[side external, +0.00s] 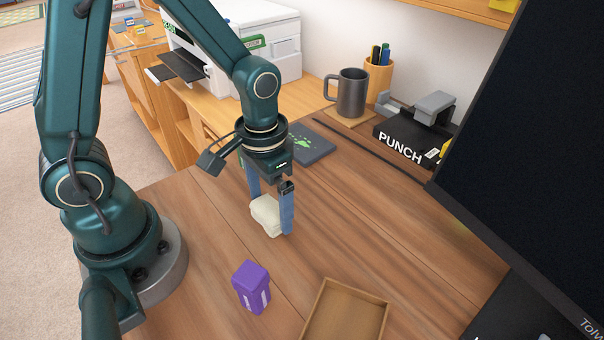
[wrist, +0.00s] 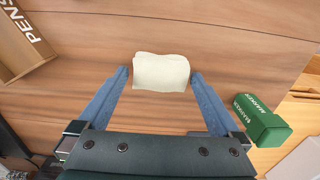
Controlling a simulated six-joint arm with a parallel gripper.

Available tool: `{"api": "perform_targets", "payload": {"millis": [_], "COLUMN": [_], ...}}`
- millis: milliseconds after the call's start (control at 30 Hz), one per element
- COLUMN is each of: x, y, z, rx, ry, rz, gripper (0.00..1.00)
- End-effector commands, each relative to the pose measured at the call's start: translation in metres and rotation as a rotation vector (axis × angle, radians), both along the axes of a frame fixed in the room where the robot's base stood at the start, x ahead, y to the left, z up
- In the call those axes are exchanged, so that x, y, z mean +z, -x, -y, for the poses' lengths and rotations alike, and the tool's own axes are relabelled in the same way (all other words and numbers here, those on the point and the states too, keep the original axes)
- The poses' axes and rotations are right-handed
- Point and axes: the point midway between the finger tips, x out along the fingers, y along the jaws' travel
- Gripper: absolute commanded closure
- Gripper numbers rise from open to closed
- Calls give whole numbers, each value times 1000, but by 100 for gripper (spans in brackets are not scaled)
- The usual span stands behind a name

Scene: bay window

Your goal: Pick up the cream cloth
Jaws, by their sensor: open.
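The cream cloth (side external: 265,213) is a small folded pad lying on the wooden desk below my gripper in the side external view. In the wrist view the cloth (wrist: 161,72) lies between and just ahead of the fingertips. My gripper (side external: 271,218) points down with its two blue fingers apart, one on each side of the cloth. In the wrist view my gripper (wrist: 160,75) is open, with a small gap between each fingertip and the cloth. Part of the cloth is hidden by the nearer finger in the side external view.
A purple box (side external: 251,287) and an open wooden tray (side external: 346,313) stand in front. A dark notebook (side external: 312,146), a mug (side external: 350,92) and a black punch (side external: 408,137) are behind. A monitor (side external: 530,130) is at right. A green box (wrist: 262,122) is right in the wrist view.

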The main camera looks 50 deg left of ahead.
Motion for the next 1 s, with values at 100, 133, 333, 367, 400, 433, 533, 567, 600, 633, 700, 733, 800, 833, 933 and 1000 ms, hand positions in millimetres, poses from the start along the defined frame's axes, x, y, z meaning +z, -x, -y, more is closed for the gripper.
{"api": "perform_targets", "payload": {"millis": [100,133,333,367,400,433,533,567,600,633,700,733,800,833,933,1000], "x": [-10,-11,-14,-14,-14,-14,-14,-14,-14,-14,-14,-14,-14,-14,-13,-11], "y": [1,1,1,0,0,0,0,0,0,0,0,0,0,0,0,-1], "z": [0,0,0,0,0,0,0,0,0,0,0,0,0,0,0,0], "rx": [0,0,0,0,0,0,0,0,0,0,0,0,0,0,0,0], "ry": [0,0,0,0,0,0,0,0,0,0,0,0,0,0,0,0], "rz": [-3,-2,0,0,1,1,1,1,1,1,1,1,1,1,2,4], "gripper": [0,0,0,0,0,0,27,38,54,65,75,75,75,75,75,75]}}
